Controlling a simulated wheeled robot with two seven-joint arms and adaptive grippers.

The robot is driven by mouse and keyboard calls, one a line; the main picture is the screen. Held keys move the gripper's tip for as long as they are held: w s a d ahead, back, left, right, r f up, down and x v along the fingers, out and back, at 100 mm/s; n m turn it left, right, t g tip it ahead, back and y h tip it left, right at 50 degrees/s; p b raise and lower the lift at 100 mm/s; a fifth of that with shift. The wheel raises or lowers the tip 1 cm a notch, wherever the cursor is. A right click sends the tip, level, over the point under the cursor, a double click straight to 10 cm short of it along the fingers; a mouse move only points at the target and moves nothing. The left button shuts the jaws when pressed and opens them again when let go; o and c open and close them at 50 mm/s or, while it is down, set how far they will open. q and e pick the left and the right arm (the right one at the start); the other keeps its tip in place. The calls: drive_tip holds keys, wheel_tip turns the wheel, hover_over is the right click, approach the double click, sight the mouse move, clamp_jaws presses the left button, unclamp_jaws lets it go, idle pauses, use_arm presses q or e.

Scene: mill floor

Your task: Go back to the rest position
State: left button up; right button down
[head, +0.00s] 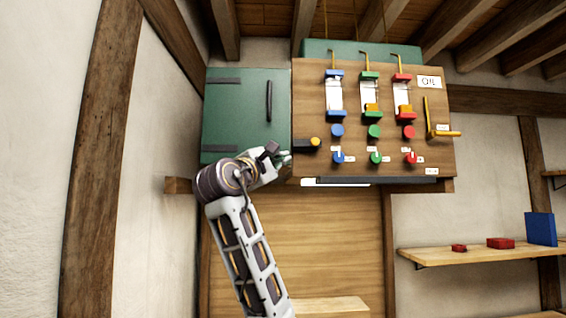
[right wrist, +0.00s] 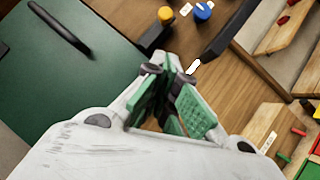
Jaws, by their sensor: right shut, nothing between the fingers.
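My right arm rises from the bottom of the head view. Its gripper (head: 284,158) is in front of the lower right corner of the green door (head: 235,110), close to the wooden oil panel (head: 310,90). In the right wrist view the gripper's green-padded fingers (right wrist: 172,85) are together with nothing held. The green door (right wrist: 60,90) fills the left of that view, with its dark handle (right wrist: 60,28). A black block with an orange-yellow knob (right wrist: 165,15) is just beyond the fingertips. My left gripper is out of view.
The panel carries blue, green and red knobs (head: 374,132), sight glasses and a yellow lever (head: 442,132). A dark ledge (head: 400,181) runs under it. At right, a wooden shelf (head: 450,256) holds red blocks (head: 500,243) and a blue block (head: 540,229). Ceiling beams are above.

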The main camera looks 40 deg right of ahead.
drive_tip(key=shift+s+a, duration=0.15)
drive_tip(key=shift+a, duration=0.15)
drive_tip(key=shift+f, duration=0.15)
idle(0.3)
